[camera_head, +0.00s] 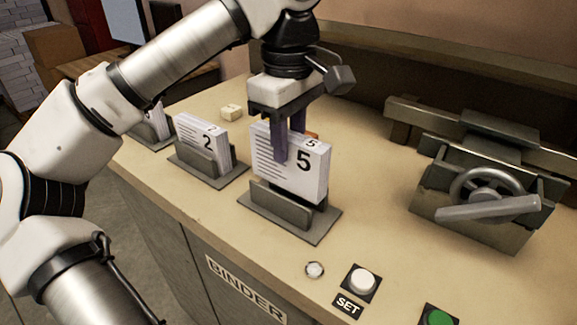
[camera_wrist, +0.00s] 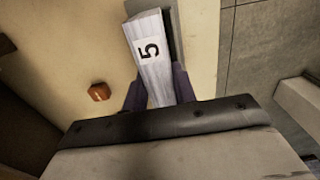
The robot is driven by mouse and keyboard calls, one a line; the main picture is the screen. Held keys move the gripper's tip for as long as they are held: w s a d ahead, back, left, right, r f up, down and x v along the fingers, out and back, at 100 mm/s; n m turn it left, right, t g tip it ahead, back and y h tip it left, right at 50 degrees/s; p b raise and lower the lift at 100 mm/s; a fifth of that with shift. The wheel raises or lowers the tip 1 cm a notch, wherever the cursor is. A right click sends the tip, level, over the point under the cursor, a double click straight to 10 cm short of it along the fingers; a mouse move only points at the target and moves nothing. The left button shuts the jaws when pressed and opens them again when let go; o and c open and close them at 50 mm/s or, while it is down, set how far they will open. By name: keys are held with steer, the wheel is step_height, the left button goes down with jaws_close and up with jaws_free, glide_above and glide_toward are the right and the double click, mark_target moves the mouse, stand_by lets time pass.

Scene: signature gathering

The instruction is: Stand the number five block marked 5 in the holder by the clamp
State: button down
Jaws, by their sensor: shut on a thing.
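The number five block (camera_head: 310,180) is a white stack of sheets with a black 5 on its front and top edge. The wrist view shows the block's top edge (camera_wrist: 150,52) between the fingers. The clamp (camera_head: 480,190), grey metal with a round wheel and lever, stands apart to the right.
A number 2 block (camera_head: 205,143) stands in another grey stand (camera_head: 212,178) to the left, with a further one beyond. A small orange block (camera_wrist: 99,91) lies behind the five block. A white button (camera_head: 362,281) and green button (camera_head: 438,317) are at the front edge.

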mark_target(288, 166)
steer(key=shift+f, duration=2.4)
steer(key=shift+f, duration=0.1)
steer(key=shift+f, duration=0.15)
steer(key=c, duration=1.1)
jaws_free()
step_height(288, 166, up, 13)
steer(key=shift+f+p, duration=0.2)
steer(key=shift+p, duration=0.1)
